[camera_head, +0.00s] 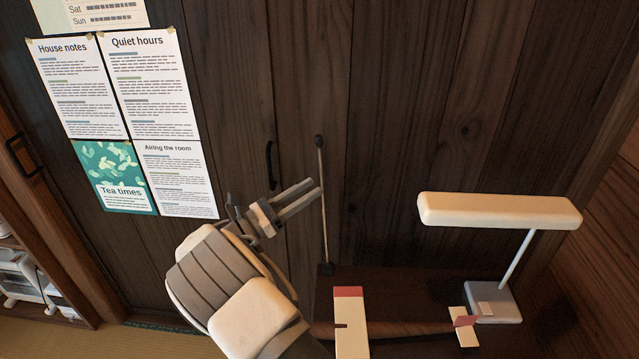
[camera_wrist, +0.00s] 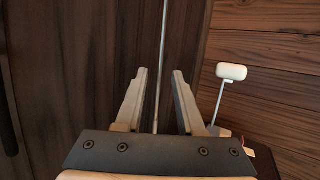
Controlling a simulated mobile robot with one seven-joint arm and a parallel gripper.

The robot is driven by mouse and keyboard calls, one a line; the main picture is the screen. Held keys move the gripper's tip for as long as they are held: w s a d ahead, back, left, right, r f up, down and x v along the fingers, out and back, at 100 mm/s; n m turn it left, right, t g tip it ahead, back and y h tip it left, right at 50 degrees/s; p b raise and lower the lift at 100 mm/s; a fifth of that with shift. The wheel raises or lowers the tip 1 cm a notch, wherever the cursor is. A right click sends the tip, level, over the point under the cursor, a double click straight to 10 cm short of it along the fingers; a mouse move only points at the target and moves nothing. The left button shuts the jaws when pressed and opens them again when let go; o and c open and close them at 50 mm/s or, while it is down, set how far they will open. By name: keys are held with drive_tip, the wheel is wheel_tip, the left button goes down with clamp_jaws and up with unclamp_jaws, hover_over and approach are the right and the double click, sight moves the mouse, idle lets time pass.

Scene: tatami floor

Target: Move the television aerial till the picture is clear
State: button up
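The television aerial (camera_head: 323,205) is a thin grey rod with a small dark knob on top, standing nearly upright from a dark base on a dark brown top (camera_head: 400,285). My gripper (camera_head: 314,188) is just left of the rod's upper part in the head view, fingers pointing toward it. In the wrist view my gripper (camera_wrist: 160,73) has its fingers apart, and the aerial rod (camera_wrist: 162,45) shows in the gap between them. Neither finger visibly touches the rod; whether it is inside the grip or just beyond the tips I cannot tell. No television picture is in view.
A desk lamp (camera_head: 500,211) with a cream head stands on the right; it also shows in the wrist view (camera_wrist: 231,72). A white strip with a red end (camera_head: 350,320) lies in front of the aerial. Dark wooden doors with posters (camera_head: 150,75) are behind.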

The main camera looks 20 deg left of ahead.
drive_tip(key=v, duration=1.3)
drive_tip(key=shift+b, duration=0.35)
drive_tip(key=w+d+r+m+g+y+p, duration=0.1)
drive_tip(key=w+d+r+m+g, duration=0.15)
drive_tip(key=d, duration=0.45)
drive_tip(key=w+d+r+m+g, duration=0.2)
drive_tip(key=d+r+m+g, duration=0.15)
drive_tip(key=d, duration=0.35)
drive_tip(key=w+d+r+m+g+y+p, duration=0.1)
drive_tip(key=w+d+r+m+g, duration=0.1)
drive_tip(key=d+r+g, duration=0.35)
drive_tip(key=s+d+r+m+g+y+p, duration=0.1)
drive_tip(key=s+d+r+m+y, duration=0.15)
drive_tip(key=d, duration=0.45)
drive_tip(key=s+d+r+m+g+y, duration=0.1)
drive_tip(key=s+d+m+g+y, duration=0.15)
drive_tip(key=d, duration=0.55)
drive_tip(key=s+d+r+m+t+y+p, duration=0.1)
drive_tip(key=s+d+r+m+t+y, duration=0.1)
drive_tip(key=s+d+m+y, duration=0.2)
drive_tip(key=s+d+r+m+t+y+p, duration=0.1)
drive_tip(key=s+d+r+m+t+y, duration=0.1)
drive_tip(key=s+m, duration=0.8)
drive_tip(key=shift+s+d+r+m+t+y+p, duration=0.4)
drive_tip(key=shift+s+d+y, duration=0.55)
drive_tip(key=shift+s, duration=1.85)
